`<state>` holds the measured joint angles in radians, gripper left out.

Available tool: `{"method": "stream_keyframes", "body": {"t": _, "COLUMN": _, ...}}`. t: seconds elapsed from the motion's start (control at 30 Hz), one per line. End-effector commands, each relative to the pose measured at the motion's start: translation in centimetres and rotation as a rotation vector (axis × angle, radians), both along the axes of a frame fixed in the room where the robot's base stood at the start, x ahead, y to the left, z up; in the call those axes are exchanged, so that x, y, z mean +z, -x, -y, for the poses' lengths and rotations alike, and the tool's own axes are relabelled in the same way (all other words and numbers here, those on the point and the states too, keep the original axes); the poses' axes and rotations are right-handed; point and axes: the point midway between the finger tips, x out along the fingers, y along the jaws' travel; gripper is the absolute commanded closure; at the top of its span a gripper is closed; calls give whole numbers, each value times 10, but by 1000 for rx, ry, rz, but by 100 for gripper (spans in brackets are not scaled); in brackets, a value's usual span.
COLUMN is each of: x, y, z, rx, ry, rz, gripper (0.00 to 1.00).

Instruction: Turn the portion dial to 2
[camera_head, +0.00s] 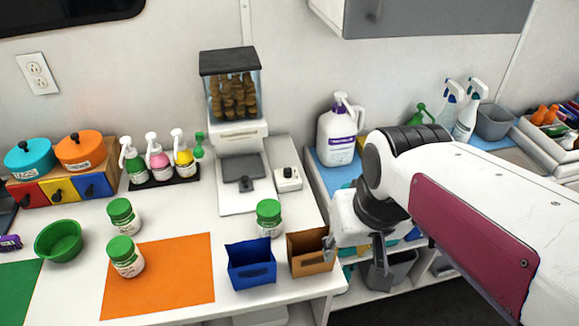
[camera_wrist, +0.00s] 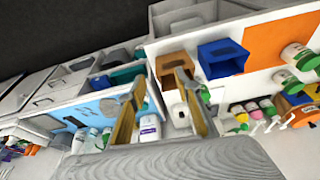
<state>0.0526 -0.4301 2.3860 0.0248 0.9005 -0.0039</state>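A food dispenser (camera_head: 233,100) with a dark lid and a clear hopper of brown pieces stands against the back wall. A small white box with a dark-topped dial (camera_head: 288,178) sits at the right of its base; the dial's setting is too small to read. My gripper (camera_head: 355,252) hangs in front and to the right of the dial, apart from it, beside the brown bin. In the wrist view my gripper (camera_wrist: 160,78) has its two fingers spread with nothing held between them. I cannot make out the dial clearly in the wrist view.
A green-capped jar (camera_head: 269,218) stands in front of the dial. A blue bin (camera_head: 251,265) and a brown bin (camera_head: 309,255) sit at the counter's front edge. A white jug (camera_head: 340,132) stands right of the dispenser. An orange mat (camera_head: 170,285) lies at left.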

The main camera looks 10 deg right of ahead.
Motion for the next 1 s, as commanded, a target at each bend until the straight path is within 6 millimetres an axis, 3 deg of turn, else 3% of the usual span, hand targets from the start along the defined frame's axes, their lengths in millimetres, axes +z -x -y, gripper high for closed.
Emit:
{"method": "stream_keyframes", "body": {"t": 0.57, "x": -18, "y": -86, "z": 4, "rx": 47, "ry": -46, "rz": -100, "gripper": 67}}
{"method": "stream_keyframes", "body": {"t": 1.0, "x": -45, "y": -162, "z": 8, "rx": 157, "ry": -82, "rz": -132, "gripper": 67}}
